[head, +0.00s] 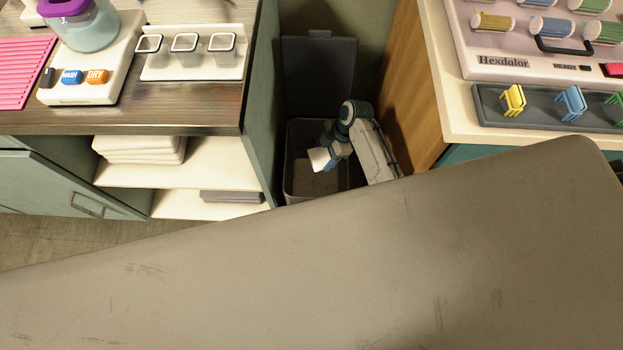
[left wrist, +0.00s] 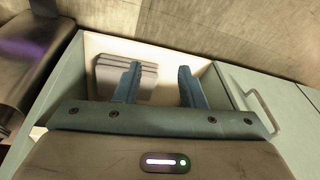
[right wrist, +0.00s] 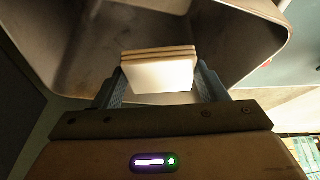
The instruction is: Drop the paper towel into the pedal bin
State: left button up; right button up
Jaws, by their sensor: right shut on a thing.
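The pedal bin (head: 293,188) stands in the gap between two cabinets, with its dark lid (head: 320,75) raised against the back. My right gripper (head: 331,156) is over the bin opening, shut on the white folded paper towel (head: 318,159). In the right wrist view, the paper towel (right wrist: 160,73) sits between the two blue fingers of the right gripper (right wrist: 160,78), with the bin's grey inner wall (right wrist: 95,45) around and beyond it. My left gripper (left wrist: 159,72) is open and empty in the left wrist view; it is not seen in the head view.
The left cabinet holds stacked white towels (head: 140,149) and folded grey cloths (head: 231,196) on open shelves. The left wrist view shows the grey cloths (left wrist: 108,75) beyond the left gripper. A wooden cabinet side (head: 408,90) bounds the bin's right. A label reads Hexdolor (head: 503,62).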

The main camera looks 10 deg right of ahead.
pick_arm(q)
jog(key=shift+r, duration=0.1)
pick_arm(e)
jog(key=o, duration=0.9)
jog(key=shift+o, duration=0.2)
pick_arm(q)
notch_tip(320, 180, down, 4)
jog(key=shift+s+a+r+p, duration=0.15)
jog(key=shift+r+p, duration=0.1)
jog(key=shift+p, duration=0.3)
pick_arm(e)
jog(key=v, duration=1)
jog(key=shift+d+r, duration=0.15)
jog(key=shift+r, duration=0.25)
